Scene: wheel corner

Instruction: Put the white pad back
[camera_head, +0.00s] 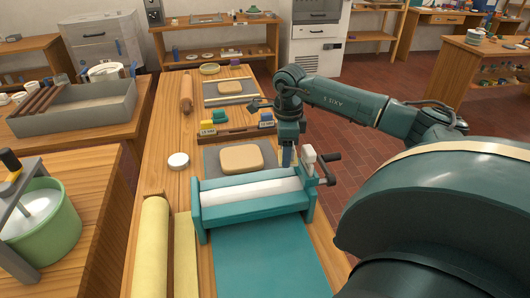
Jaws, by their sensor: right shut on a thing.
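The white pad (308,153) looks like a small pale block, at the right end of the teal roller press, close to the dark crank. My right gripper (290,160) points down beside it, past the press's far edge. The gripper is shut, with the white pad at its fingers; the exact contact is too small to see. A low brown wooden rack (236,133) stands beyond the gripper. My left gripper is not in view.
The teal press (255,206) with its white roller fills the table's near middle. A tan slab (241,158) lies on a grey board behind it. A white round disc (178,160) lies at left. A yellow roll (151,245) lies at the near left.

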